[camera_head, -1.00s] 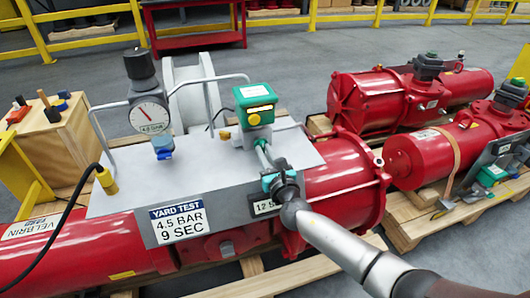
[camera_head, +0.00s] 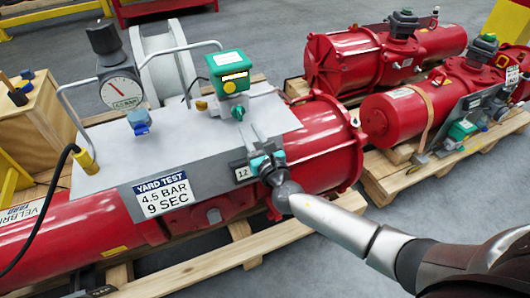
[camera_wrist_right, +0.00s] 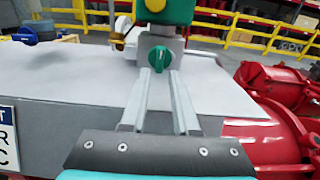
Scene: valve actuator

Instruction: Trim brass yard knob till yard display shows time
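The grey panel (camera_head: 200,140) carries a green box (camera_head: 231,70) with a yellow face window. Below it is a teal knob (camera_head: 238,113), also in the right wrist view (camera_wrist_right: 161,58). A small brass-coloured knob (camera_head: 201,105) sits left of it, partly seen in the wrist view (camera_wrist_right: 120,43). The sign (camera_head: 163,192) reads "YARD TEST 4.5 BAR 9 SEC". The small display (camera_head: 241,173) reads "12"; the rest is hidden by my right gripper. My right gripper (camera_head: 252,132) is open and empty; its fingers (camera_wrist_right: 162,75) point at the teal knob, apparently short of it. My left gripper is out of view.
A pressure gauge (camera_head: 121,92) with a black top and a blue fitting (camera_head: 139,122) stands on the panel's left. Metal handle bars (camera_head: 65,110) rise at its edges. More red actuators (camera_head: 410,110) lie on pallets at right.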

